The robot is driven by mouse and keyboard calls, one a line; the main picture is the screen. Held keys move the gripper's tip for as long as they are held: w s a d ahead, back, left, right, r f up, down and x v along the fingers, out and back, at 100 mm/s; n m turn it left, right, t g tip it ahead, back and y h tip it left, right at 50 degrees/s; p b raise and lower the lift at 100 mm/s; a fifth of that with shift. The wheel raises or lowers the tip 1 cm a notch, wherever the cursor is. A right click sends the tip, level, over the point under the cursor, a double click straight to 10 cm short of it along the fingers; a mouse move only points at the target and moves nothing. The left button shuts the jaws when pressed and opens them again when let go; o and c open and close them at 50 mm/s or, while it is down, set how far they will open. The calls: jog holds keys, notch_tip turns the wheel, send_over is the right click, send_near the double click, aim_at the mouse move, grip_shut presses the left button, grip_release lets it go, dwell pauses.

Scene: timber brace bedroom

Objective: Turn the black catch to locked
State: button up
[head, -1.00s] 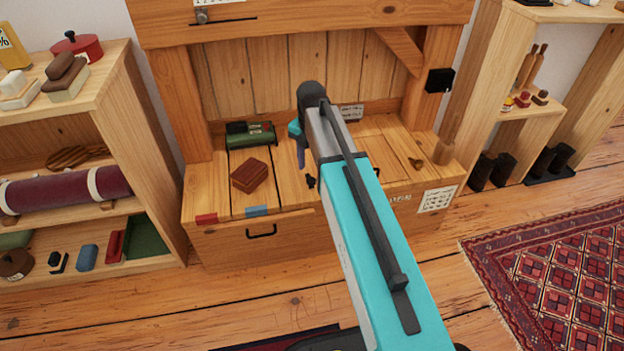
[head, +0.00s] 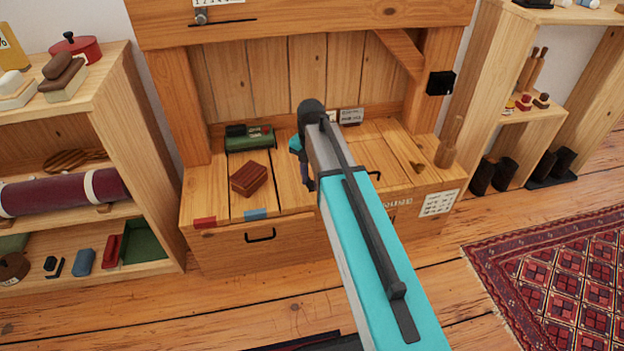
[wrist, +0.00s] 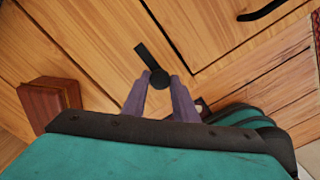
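The black catch (wrist: 150,62) lies on the wooden bench top, a flat bar with a round knob at one end. In the wrist view the bar points up and left from the knob. My gripper (wrist: 160,84) is down at the knob, with its two purple fingers apart, one on each side of it. I cannot tell whether the fingertips touch the knob. In the head view my gripper (head: 309,184) is over the catch and hides most of it.
A brown block (head: 249,179) sits left of my gripper, and a green roll (head: 249,139) lies behind it. Red (head: 205,222) and blue (head: 255,214) marks are at the bench's front edge. A black handle (head: 261,236) is below. Shelves stand on both sides.

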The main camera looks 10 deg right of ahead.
jog(key=shift+r+m+p, duration=0.2)
jog(key=shift+m+p, duration=0.4)
jog(key=shift+p, duration=0.65)
jog(key=shift+c, duration=0.5)
jog(key=shift+m+p, duration=0.5)
jog(key=shift+p, duration=0.35)
jog(key=m+p, duration=0.6)
jog(key=p, duration=0.2)
jog(key=m+p, duration=0.6)
jog(key=m, duration=0.1)
jog(key=m+p, duration=0.2)
jog(key=shift+f+m, duration=0.2)
jog(key=shift+m, duration=0.2)
jog(key=o, duration=1.1)
jog(key=shift+c, duration=0.2)
jog(key=shift+r, duration=0.15)
